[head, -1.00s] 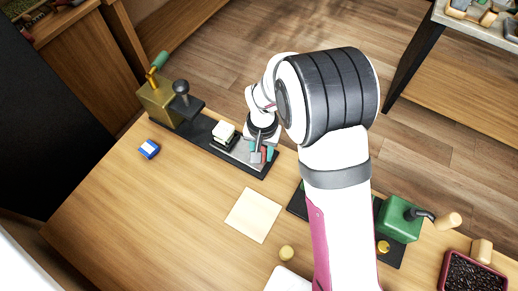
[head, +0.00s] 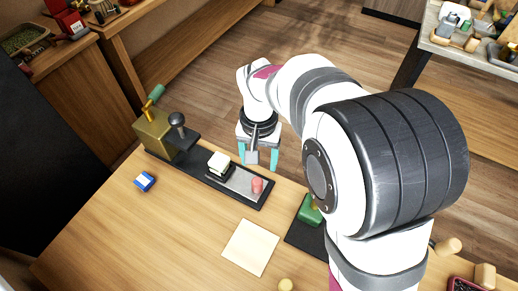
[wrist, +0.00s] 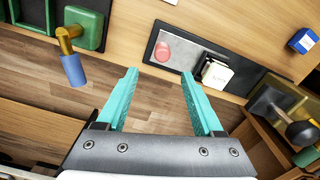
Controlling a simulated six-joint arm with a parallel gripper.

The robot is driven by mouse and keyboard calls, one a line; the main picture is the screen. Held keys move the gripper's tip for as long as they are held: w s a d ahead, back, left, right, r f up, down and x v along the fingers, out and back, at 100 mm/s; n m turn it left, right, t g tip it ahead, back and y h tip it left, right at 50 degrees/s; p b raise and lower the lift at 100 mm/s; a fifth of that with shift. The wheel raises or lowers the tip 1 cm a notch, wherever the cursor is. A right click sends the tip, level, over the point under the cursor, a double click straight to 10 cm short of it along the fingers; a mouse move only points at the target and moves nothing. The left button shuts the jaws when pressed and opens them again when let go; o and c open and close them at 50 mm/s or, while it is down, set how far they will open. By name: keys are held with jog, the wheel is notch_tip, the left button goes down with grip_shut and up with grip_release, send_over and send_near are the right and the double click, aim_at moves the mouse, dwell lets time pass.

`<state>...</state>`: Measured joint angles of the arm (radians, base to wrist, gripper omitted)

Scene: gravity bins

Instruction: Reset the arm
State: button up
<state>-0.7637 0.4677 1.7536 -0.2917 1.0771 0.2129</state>
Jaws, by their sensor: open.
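My gripper (head: 258,160) hangs past the far edge of the wooden table, beside the black tray strip. Its two teal fingers are spread apart with nothing between them. It also shows in the wrist view (wrist: 167,98), open over the floor. My white arm with a dark banded joint fills the right of the head view and hides part of the table.
A blue box (head: 145,181), a pale sheet (head: 250,247) and a green device (head: 309,210) are on the table.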

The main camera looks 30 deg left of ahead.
notch_tip(320, 180, up, 4)
jog(key=shift+f, duration=0.1)
dwell(0.4)
jog(key=s+d+r+m, duration=0.2)
jog(key=s+d, duration=0.1)
jog(key=d, duration=0.4)
jog(key=s+d+r+m+y, duration=0.1)
jog(key=s+d+r+m, duration=0.1)
jog(key=d, duration=0.4)
jog(key=s+d+r+m, duration=0.1)
jog(key=s+d+r, duration=0.15)
jog(key=d, duration=0.45)
jog(key=s+d+f+m, duration=0.3)
jog(key=s+d, duration=0.1)
jog(key=s, duration=0.4)
jog(key=shift+s+d+m+y, duration=0.25)
jog(key=shift+s+m+y, duration=0.05)
jog(key=shift+s+y, duration=0.1)
